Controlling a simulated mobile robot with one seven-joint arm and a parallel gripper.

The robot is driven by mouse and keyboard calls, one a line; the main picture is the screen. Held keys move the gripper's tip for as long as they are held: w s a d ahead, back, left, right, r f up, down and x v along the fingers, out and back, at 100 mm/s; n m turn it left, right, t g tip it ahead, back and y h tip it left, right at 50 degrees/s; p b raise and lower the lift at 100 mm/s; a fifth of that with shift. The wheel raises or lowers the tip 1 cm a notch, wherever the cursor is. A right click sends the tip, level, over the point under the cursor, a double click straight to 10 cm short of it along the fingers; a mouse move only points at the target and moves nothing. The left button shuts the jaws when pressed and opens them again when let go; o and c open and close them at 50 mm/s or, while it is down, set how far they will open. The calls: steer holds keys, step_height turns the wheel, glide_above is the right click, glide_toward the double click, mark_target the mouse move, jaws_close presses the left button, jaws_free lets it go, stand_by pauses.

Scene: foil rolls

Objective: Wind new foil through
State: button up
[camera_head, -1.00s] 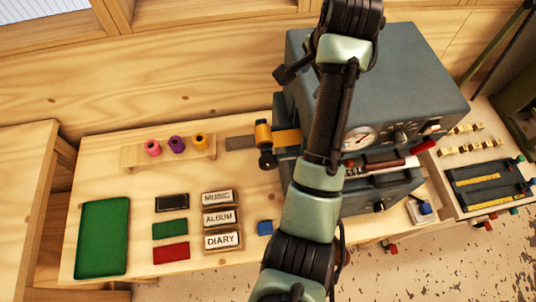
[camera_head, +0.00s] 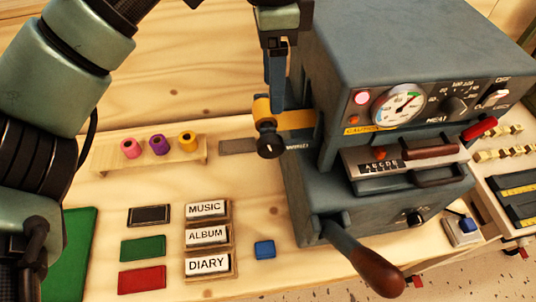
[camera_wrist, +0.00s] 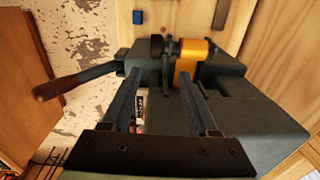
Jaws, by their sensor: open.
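The hot-foil machine (camera_head: 390,45) has a gold foil roll (camera_head: 262,109) on its left side, with a black knob (camera_head: 270,147) below it. A gold strip (camera_head: 297,121) runs from the roll into the machine. Pink (camera_head: 131,148), purple (camera_head: 158,144) and gold (camera_head: 187,141) spare rolls stand on a wooden rack (camera_head: 150,164). My gripper (camera_head: 275,82) is above the mounted roll, beside the machine. The wrist view shows its two fingers apart and empty, with the mounted roll (camera_wrist: 188,62) beyond the right fingertip.
A lever with a brown handle (camera_head: 375,270) juts from the machine's front. Label blocks (camera_head: 207,236), coloured pads (camera_head: 142,249) and a small blue block (camera_head: 264,249) lie on the bench. The type holder (camera_head: 378,160) sits in the machine. Bare bench lies between rack and labels.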

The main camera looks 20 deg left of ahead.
mark_target(268, 138)
steer(key=f, duration=1.3)
steer(key=shift+s+a+f, duration=0.2)
steer(key=shift+s+f, duration=0.1)
steer(key=shift+s, duration=0.1)
jaws_close()
